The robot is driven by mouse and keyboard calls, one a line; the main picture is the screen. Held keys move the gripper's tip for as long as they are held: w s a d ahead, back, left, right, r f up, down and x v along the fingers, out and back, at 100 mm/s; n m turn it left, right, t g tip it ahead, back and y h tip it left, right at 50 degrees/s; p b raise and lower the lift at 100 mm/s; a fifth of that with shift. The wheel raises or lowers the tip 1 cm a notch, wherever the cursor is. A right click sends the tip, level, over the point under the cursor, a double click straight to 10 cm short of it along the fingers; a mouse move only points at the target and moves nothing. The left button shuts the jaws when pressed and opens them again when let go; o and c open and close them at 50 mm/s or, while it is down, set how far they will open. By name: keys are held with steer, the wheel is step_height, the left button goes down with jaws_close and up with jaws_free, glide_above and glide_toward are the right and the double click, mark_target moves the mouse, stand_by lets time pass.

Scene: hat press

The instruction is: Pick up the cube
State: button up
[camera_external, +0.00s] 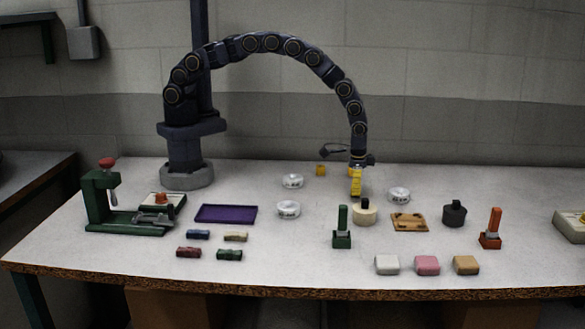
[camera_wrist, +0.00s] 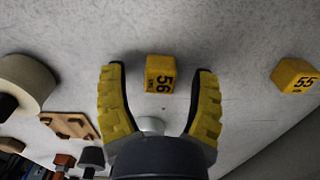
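In the wrist view, a yellow cube marked 56 (camera_wrist: 160,74) lies between the two yellow fingers of my gripper (camera_wrist: 160,78). The fingers are open, with a gap on each side of the cube. A second yellow cube, marked 55 (camera_wrist: 294,76), lies to the right, outside the fingers. In the external view, my gripper (camera_external: 356,182) points down low over the table, behind the cream roll (camera_external: 365,213). One yellow cube (camera_external: 320,170) stands left of it there, its number unreadable. The other cube cannot be told apart from the yellow fingers.
A wooden board (camera_external: 408,222), a black weight-like object (camera_external: 454,213) and a green stand (camera_external: 342,228) are nearby. A purple tray (camera_external: 226,214) and a green press (camera_external: 105,205) are at left.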

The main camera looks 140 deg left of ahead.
steer(key=c, duration=0.7)
steer(key=shift+r, duration=0.25)
steer(key=r, duration=0.3)
steer(key=shift+s+d+r, duration=0.2)
steer(key=shift+r, duration=0.05)
steer(key=s+d+r, duration=0.2)
steer(key=s+r, duration=0.1)
steer(key=s+d+r, duration=0.3)
steer(key=s, duration=0.1)
steer(key=s+d+r, duration=0.3)
steer(key=shift+s+d, duration=0.15)
steer(key=shift+s, duration=0.25)
steer(key=shift+w, duration=0.1)
